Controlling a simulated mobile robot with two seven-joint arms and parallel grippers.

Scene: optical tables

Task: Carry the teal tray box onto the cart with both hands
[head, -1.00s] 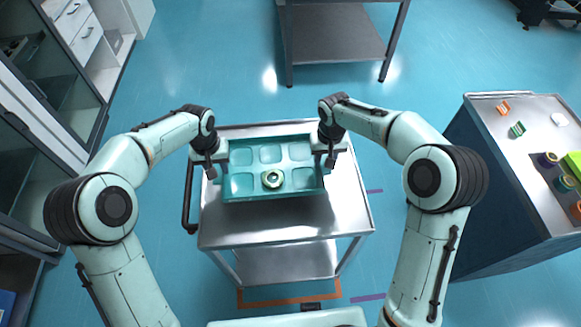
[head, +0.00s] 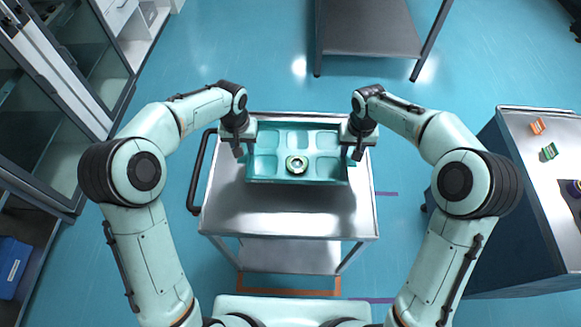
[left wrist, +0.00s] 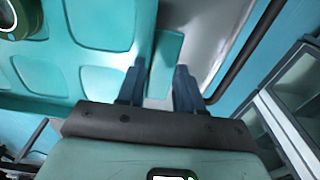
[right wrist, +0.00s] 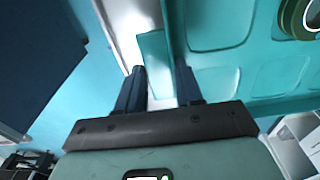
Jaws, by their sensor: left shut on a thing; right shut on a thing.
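The teal tray box (head: 300,182) has several shallow compartments and is level over the back half of the metal cart's top (head: 285,212). I cannot tell whether its underside touches the cart. A round green and white item (head: 297,164) sits in a front middle compartment. My left gripper (head: 240,151) is shut on the tray's left end; the left wrist view shows a teal tab (left wrist: 164,62) at its fingers (left wrist: 158,88). My right gripper (head: 356,151) is shut on the right end, with a similar tab (right wrist: 153,60) at its fingers (right wrist: 160,90).
The cart has a black handle (head: 196,178) on its left. A side table (head: 535,200) with small orange and green items stands at right. A grey table (head: 370,30) is behind. Glass-front cabinets (head: 60,110) stand at left. The cart's front top is bare.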

